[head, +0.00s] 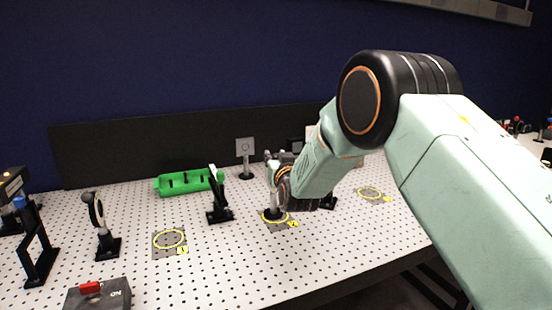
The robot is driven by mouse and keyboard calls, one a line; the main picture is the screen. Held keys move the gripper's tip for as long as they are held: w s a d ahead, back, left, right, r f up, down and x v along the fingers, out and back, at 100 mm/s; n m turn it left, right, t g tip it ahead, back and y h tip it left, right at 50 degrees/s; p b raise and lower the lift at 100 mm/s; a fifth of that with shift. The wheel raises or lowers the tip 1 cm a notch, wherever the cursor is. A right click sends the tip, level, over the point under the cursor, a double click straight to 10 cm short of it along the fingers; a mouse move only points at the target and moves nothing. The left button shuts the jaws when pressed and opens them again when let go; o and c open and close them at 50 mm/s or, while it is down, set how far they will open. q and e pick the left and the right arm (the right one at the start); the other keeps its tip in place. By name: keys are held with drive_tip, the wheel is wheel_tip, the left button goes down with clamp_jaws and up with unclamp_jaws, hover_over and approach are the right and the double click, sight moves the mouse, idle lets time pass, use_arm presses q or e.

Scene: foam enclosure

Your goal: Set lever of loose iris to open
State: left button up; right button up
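My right arm comes in from the right, and its gripper (280,160) is small and far off, at the top of a post-mounted part (274,200). This part stands upright on a dark base inside a yellow ring with a yellow tag. It may be the loose iris, but its top is largely covered by my gripper and wrist. I cannot make out a lever or its setting. The fingers overlap the part, so I cannot tell whether they are open or shut on it. My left gripper is out of view.
A perforated white table (215,265) holds a green holder (182,183), a tilted black mount (219,200), a round mount on a post (102,225) and a square plate on a post (245,150). Empty yellow rings lie left (170,239) and right (370,193). A box with a red switch (91,289) is in front.

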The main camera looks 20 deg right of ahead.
drive_tip(key=shift+s+r, duration=0.25)
drive_tip(key=shift+s, duration=0.05)
drive_tip(key=shift+c, duration=1.4)
drive_tip(key=shift+w, duration=0.1)
drive_tip(key=shift+c, duration=0.8)
drive_tip(key=shift+w+f, duration=0.2)
drive_tip(key=shift+f, duration=0.05)
clamp_jaws()
drive_tip(key=shift+s+r, duration=0.1)
drive_tip(key=shift+s, duration=0.15)
drive_tip(key=shift+w+f+b, duration=0.1)
drive_tip(key=shift+f+b, duration=0.2)
drive_tip(key=shift+b, duration=0.15)
drive_tip(key=t+b, duration=0.1)
drive_tip(key=s+b, duration=0.1)
drive_tip(key=b, duration=0.1)
drive_tip(key=shift+d+f+m+t+b, duration=0.1)
drive_tip(key=shift+f+m+t+b, duration=0.2)
drive_tip(key=shift+t, duration=0.1)
drive_tip(key=shift+s+t+b, duration=0.3)
drive_tip(key=shift+t+b, duration=0.1)
drive_tip(key=shift+b, duration=0.3)
